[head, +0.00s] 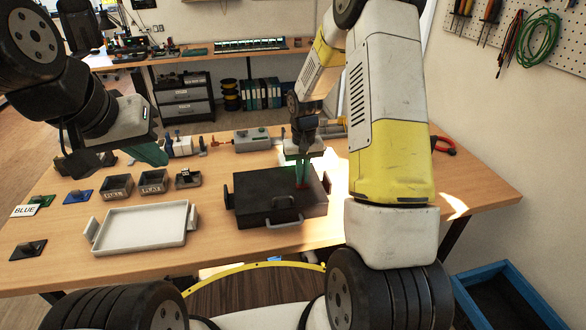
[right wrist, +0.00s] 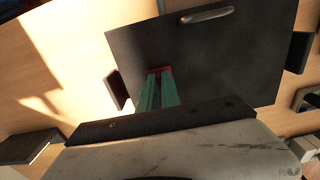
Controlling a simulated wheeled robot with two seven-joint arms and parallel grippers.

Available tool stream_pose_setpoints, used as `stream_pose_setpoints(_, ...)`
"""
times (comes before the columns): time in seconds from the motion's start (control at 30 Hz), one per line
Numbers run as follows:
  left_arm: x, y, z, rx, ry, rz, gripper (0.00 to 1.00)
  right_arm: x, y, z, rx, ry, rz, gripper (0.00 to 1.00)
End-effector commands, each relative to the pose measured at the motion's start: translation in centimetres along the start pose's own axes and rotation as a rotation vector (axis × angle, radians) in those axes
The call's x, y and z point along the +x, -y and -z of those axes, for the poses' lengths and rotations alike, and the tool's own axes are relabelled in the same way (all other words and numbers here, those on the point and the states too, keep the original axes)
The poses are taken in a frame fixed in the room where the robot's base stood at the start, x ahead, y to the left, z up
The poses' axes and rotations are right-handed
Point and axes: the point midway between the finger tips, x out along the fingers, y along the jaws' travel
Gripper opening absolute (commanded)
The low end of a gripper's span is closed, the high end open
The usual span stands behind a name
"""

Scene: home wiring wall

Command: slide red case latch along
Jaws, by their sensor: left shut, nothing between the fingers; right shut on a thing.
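The black case (head: 262,190) lies closed on the table, with a grey handle (head: 284,223) on its near side. The handle also shows in the right wrist view (right wrist: 207,15). My right gripper (head: 303,172) points down at the lid's right part, its green fingers shut on the red latch (head: 303,187). In the right wrist view the green fingertips (right wrist: 157,90) meet the red latch (right wrist: 160,69), which they partly hide. My left gripper (head: 151,155) is shut and empty, above the table to the left of the case.
A white tray (head: 143,228) stands left of the case, with small dark bins (head: 117,187) behind it. A grey box (head: 252,140) and other fittings are at the back. Red-handled pliers (head: 443,146) lie at the right.

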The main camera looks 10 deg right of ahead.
Motion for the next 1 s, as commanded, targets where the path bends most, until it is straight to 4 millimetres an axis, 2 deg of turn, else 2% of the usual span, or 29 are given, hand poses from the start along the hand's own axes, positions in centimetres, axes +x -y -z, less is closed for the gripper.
stream_pose_setpoints(0.27,0.0,0.0,0.0,0.0,0.0,0.0,0.0,0.0,-0.3,0.0,0.001,-0.001,0.0,0.0)
stream_pose_setpoints(1.0,0.0,0.0,0.0,0.0,0.0,0.0,0.0,0.0,-2.6,0.1,0.002,-0.001,-0.001,0.0)
